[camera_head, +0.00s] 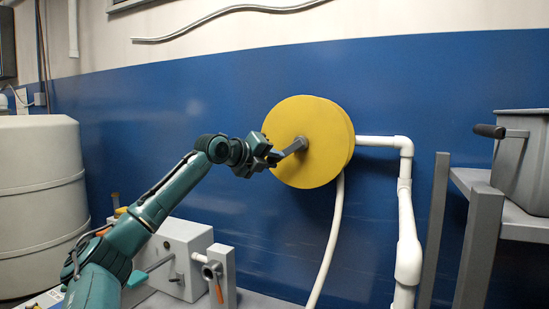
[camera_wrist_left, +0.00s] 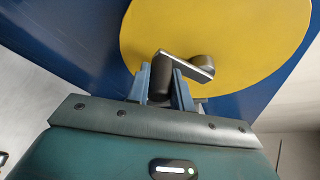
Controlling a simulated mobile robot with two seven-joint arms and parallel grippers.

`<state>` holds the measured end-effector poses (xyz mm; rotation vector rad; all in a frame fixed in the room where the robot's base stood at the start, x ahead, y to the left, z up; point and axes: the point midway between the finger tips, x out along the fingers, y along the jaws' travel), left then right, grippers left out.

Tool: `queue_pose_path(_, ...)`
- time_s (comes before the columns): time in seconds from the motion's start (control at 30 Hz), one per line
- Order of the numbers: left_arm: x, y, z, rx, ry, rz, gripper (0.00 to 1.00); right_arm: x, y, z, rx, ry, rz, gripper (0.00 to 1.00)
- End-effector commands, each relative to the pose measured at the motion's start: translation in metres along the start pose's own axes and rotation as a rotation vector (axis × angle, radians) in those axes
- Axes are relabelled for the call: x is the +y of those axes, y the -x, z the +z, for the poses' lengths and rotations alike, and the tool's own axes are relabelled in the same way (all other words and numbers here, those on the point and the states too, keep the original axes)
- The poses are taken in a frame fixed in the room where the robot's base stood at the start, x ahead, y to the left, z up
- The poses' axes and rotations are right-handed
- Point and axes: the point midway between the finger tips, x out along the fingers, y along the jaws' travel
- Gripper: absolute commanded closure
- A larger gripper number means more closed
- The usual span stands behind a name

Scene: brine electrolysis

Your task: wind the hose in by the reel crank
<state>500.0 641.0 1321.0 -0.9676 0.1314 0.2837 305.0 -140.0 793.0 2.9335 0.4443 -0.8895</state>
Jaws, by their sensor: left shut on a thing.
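The yellow hose reel (camera_head: 325,125) is mounted in front of the blue wall, its round face toward me. Its grey crank arm (camera_head: 293,148) runs from the hub down to the left in the head view. My left gripper (camera_head: 272,157) is at the outer end of the crank. In the left wrist view, the left gripper (camera_wrist_left: 164,92) is shut on the dark crank handle (camera_wrist_left: 160,82), with the grey crank arm (camera_wrist_left: 187,66) beyond it. The pale hose (camera_head: 331,235) hangs down from the reel's right underside. My right gripper is not in view.
White pipework (camera_head: 405,215) stands right of the reel. A grey shelf (camera_head: 520,222) with a grey bin (camera_head: 525,160) is at the far right. A grey box-shaped unit (camera_head: 180,255) and a clamp with an orange handle (camera_head: 217,285) sit below my arm. A large cream tank (camera_head: 40,190) stands left.

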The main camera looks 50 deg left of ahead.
Motion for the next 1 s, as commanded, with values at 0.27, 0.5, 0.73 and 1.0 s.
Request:
queue_pose_path(0.27,-0.0037,0.0024,0.0061,-0.007,-0.065,0.024,1.00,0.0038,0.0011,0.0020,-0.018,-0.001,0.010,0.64)
queue_pose_path(0.5,-0.0036,0.0026,0.0065,-0.008,-0.075,0.027,1.00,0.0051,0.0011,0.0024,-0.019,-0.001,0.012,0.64)
queue_pose_path(0.73,-0.0038,0.0027,0.0067,-0.008,-0.073,0.026,0.76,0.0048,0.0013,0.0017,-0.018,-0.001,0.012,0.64)
queue_pose_path(1.0,-0.0032,0.0022,0.0055,-0.005,-0.072,0.027,0.56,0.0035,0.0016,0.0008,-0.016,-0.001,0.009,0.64)
